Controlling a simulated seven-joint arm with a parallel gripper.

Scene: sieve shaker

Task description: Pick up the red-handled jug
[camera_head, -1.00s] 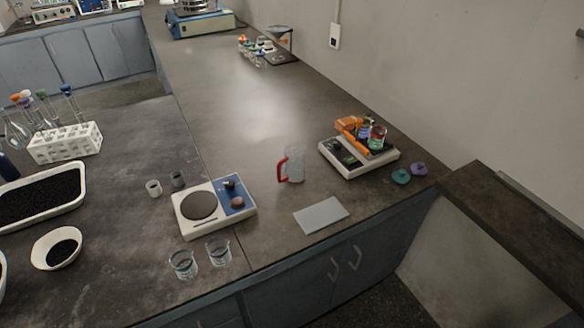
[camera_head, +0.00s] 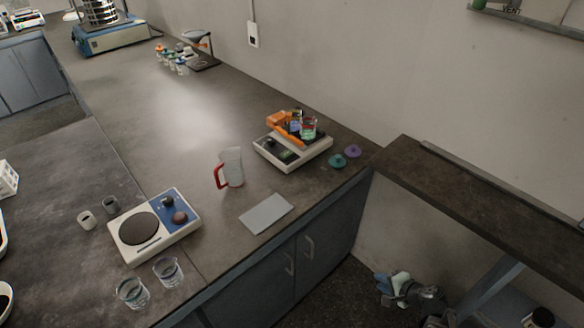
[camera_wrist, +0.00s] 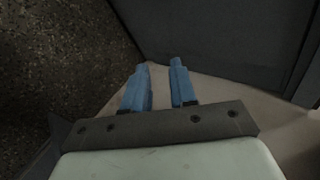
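The red-handled jug (camera_head: 233,167) stands upright on the dark bench. It is clear, and its red handle (camera_head: 218,177) faces left. My gripper (camera_head: 381,283) is low at the bottom right, beyond the bench's front edge and far below and right of the jug. In the wrist view its two blue fingers (camera_wrist: 159,72) are apart with nothing between them. The wrist view shows the floor and cabinet fronts, not the jug.
A hotplate (camera_head: 189,230) stands left of the jug, a grey pad (camera_head: 267,213) in front. Two beakers (camera_head: 167,271) stand at the front left.

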